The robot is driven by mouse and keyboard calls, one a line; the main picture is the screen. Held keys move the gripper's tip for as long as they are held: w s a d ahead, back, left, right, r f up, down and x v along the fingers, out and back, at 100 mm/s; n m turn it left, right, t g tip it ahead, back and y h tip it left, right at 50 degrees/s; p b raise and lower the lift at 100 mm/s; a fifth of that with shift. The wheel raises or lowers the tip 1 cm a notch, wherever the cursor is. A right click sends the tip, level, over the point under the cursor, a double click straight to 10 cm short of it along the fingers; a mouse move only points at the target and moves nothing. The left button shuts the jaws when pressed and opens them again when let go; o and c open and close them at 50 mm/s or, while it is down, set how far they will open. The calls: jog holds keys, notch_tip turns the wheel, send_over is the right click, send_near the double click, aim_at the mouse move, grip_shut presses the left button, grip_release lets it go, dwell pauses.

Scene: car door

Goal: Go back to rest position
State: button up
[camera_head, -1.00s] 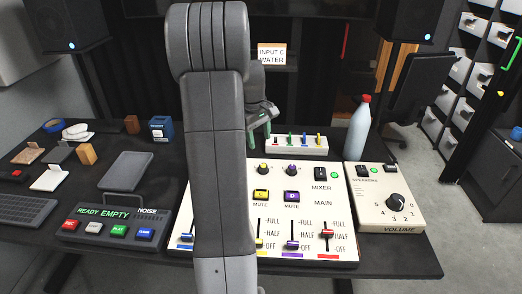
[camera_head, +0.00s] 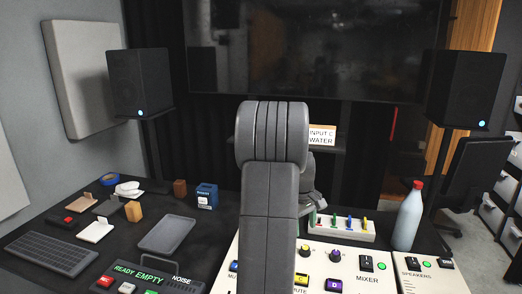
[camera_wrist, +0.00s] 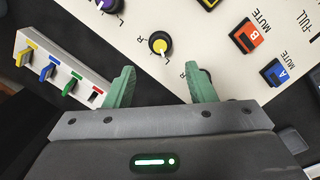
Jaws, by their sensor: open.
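My gripper (camera_wrist: 162,85) shows in the wrist view with its two green fingers spread apart and nothing between them. It hangs above the black desk, between the white mixer panel (camera_wrist: 210,45) and the small white box with coloured switches (camera_wrist: 62,68). In the head view my grey arm stands in the middle and hides part of the mixer (camera_head: 330,262). The gripper itself is mostly hidden behind the arm there.
A white bottle with a red cap (camera_head: 408,216) stands right of the switch box (camera_head: 345,229). A grey tray (camera_head: 167,233), a keyboard (camera_head: 52,254) and small blocks lie on the left. Speakers (camera_head: 140,82) flank the desk. The speaker volume panel (camera_head: 430,276) is at right.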

aim_at(305, 247)
jog(key=f, duration=0.5)
jog(key=d+f, duration=0.1)
jog(key=f, duration=0.2)
jog(key=shift+w+f, duration=0.1)
jog(key=shift+f, duration=0.2)
jog(key=shift+r, duration=0.1)
